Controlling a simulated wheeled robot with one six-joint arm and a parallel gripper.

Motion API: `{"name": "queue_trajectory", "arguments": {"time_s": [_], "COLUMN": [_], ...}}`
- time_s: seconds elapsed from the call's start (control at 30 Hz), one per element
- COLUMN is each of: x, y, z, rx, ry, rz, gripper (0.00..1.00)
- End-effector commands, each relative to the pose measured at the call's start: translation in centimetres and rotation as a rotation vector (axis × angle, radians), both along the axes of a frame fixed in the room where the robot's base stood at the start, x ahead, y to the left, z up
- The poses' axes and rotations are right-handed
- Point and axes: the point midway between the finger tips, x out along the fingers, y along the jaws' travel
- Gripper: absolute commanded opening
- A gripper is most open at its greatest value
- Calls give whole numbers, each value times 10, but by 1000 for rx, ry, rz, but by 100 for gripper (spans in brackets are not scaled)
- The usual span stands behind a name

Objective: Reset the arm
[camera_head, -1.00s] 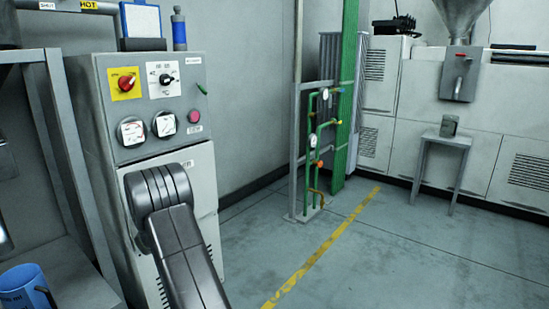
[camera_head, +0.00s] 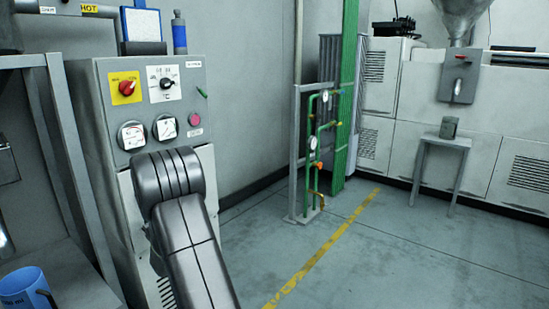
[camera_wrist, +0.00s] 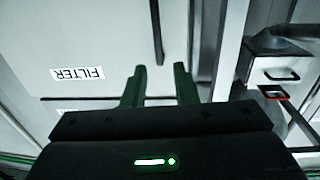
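My arm rises from the bottom of the head view in front of the grey control cabinet (camera_head: 112,85); my gripper is out of sight there. In the wrist view my gripper (camera_wrist: 160,80) shows two dark green fingers standing apart, with nothing between them. Beyond the fingers is a pale panel (camera_wrist: 100,30) with a FILTER label (camera_wrist: 77,73) that reads upside down. The fingers look clear of the panel, though the distance is hard to judge.
A metal frame stands left, with a blue cup (camera_head: 28,290) low beside it. Green pipes (camera_head: 313,150) stand behind the open floor (camera_head: 380,250). A small stool (camera_head: 442,150) bears a grey container (camera_head: 448,127). In the wrist view a grey box (camera_wrist: 280,68) is right of the fingers.

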Motion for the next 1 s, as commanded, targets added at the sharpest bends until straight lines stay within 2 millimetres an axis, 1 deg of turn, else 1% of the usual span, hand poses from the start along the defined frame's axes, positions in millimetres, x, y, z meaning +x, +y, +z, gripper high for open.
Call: {"name": "queue_trajectory", "arguments": {"time_s": [0.03,0.23,0.8,1.0], "x": [-6,-26,38,58], "y": [-6,-28,41,62], "z": [1,1,-2,-2], "rx": [-1,0,-1,-1], "ry": [2,1,1,1], "rz": [0,0,0,-1], "gripper": [26,26,26,26]}}
